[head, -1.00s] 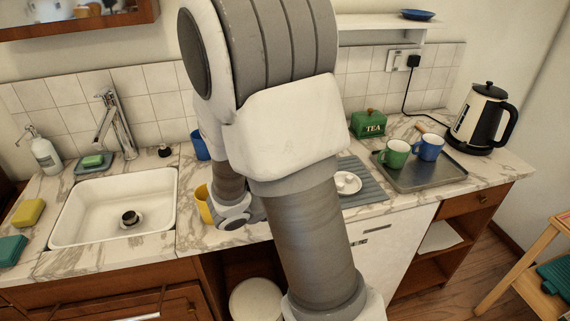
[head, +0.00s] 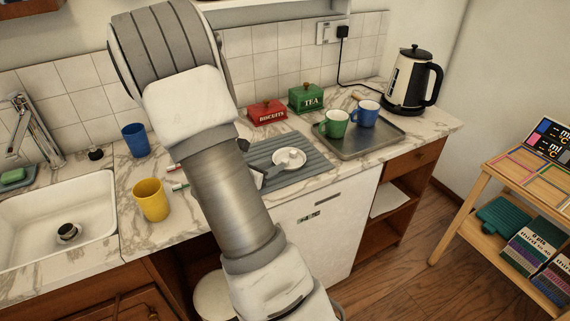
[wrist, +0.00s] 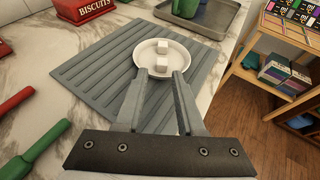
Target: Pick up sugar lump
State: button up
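Two white sugar lumps, a far one (wrist: 164,47) and a near one (wrist: 161,64), lie in a small white dish (wrist: 178,47) in the wrist view. In the head view the dish (head: 299,163) stands on a grey ribbed mat (head: 313,165), with a lump only faintly made out. My gripper (wrist: 160,76) is open and empty, its fingers pointing at the dish. In the wrist view the fingertips overlap the dish's near edge, with the near lump just beyond the gap. Whether they touch the dish I cannot tell. In the head view my arm hides part of the mat.
A red biscuits tin (head: 267,112) and green tea tin (head: 306,97) stand behind the mat. A tray (head: 368,143) with green (head: 334,124) and blue (head: 366,113) mugs is to the right. A yellow cup (head: 151,200), pens and the sink (head: 60,225) are left.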

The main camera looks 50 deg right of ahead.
aim_at(285, 160)
jog(key=shift+b+x, duration=0.35)
jog(key=shift+x, duration=2.35)
jog(key=shift+s+r, duration=0.15)
grip_shut()
